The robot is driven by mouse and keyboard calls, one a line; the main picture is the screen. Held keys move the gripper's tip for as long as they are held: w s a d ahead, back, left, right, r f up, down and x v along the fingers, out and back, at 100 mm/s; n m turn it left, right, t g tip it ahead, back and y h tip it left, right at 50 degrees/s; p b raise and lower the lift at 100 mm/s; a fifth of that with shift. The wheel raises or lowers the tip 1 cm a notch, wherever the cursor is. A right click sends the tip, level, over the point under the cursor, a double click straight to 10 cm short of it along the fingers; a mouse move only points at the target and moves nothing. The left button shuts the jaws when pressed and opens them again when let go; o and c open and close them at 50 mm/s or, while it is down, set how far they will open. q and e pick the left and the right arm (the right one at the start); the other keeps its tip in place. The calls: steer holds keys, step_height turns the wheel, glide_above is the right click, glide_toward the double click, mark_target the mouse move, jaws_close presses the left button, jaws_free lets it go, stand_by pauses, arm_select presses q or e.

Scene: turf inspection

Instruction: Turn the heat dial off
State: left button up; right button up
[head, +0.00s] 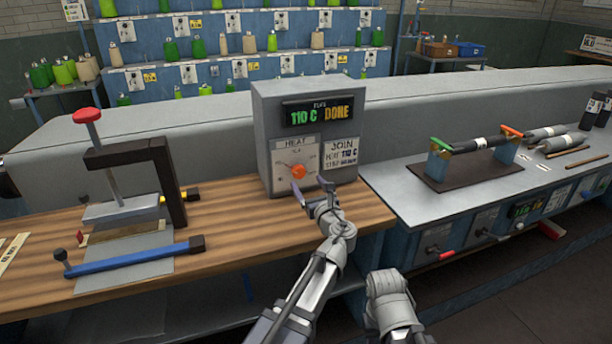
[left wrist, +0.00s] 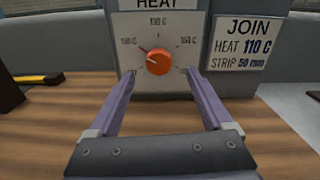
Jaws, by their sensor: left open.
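The orange heat dial (head: 298,171) is on the front of a grey control box (head: 262,130) standing on the wooden bench. In the left wrist view the dial (left wrist: 158,61) sits on a light scale plate marked HEAT, and its pointer is turned to the upper left. The box display (head: 322,110) reads 110 C and DONE. My left gripper (head: 312,186) is open and empty just in front of the dial. In the left wrist view its two fingers (left wrist: 155,85) stand either side of the dial, apart from it. My right arm shows at the lower right; its fingertips cannot be made out.
A JOIN card (head: 342,153) on the box reads HEAT 110 C. A press with a red knob (head: 88,116) and a blue-handled bar (head: 130,257) are on the bench at left. A roller stand (head: 465,167) is on the grey counter at right. Bench room before the box is clear.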

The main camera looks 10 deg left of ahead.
mark_target(300, 173)
arm_select(q)
steer(key=x, duration=0.7)
steer(key=shift+w+a, duration=0.2)
jaws_close()
stand_by(0.5)
